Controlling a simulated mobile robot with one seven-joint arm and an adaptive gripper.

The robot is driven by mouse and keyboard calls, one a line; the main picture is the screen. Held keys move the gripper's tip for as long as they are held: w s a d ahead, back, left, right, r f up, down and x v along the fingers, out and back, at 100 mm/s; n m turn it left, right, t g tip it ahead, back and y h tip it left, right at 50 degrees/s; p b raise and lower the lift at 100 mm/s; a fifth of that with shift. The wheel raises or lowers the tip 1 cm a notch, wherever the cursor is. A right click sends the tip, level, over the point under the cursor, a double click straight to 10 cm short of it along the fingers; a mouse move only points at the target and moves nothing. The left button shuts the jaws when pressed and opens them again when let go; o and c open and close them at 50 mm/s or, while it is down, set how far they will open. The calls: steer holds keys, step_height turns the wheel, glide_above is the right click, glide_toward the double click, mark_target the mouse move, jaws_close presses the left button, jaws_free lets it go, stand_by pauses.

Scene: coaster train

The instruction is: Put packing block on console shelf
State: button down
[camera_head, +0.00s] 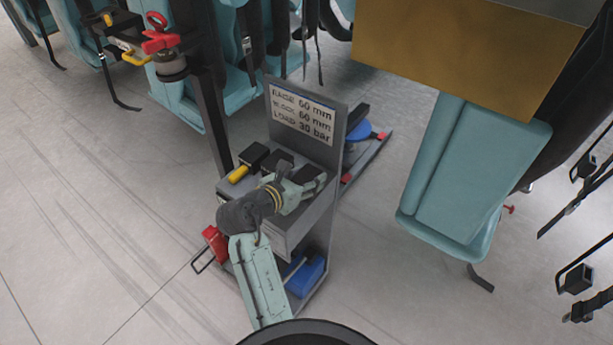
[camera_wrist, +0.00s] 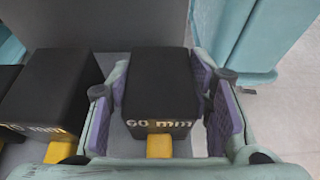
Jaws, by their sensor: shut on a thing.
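A black packing block marked "60 mm" (camera_wrist: 158,90), with a yellow tab at its near end, is between my gripper's purple-padded fingers (camera_wrist: 163,88) in the wrist view. My gripper (camera_head: 303,186) is shut on it, over the right part of the grey console's shelf (camera_head: 228,190) in the head view. The arm hides much of the block there. I cannot tell whether it touches the shelf. Another black block (camera_wrist: 45,92) with a partly hidden "mm" marking lies to its left, apart from it. A third black block (camera_head: 253,156) with a yellow handle sits farther left on the shelf.
The console's upright panel (camera_head: 335,150) stands behind the blocks, with a sign (camera_head: 303,113) listing 60 mm and 30 bar. A red item (camera_head: 214,243) is at the console's left and a blue one (camera_head: 306,276) below. Teal seats (camera_head: 470,180) flank it. Left floor is clear.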

steer(key=c, duration=0.8)
jaws_free()
steer(key=shift+r, duration=0.1)
steer(key=b+v, duration=0.1)
steer(key=v, duration=1.1)
steer(key=shift+b, duration=0.3)
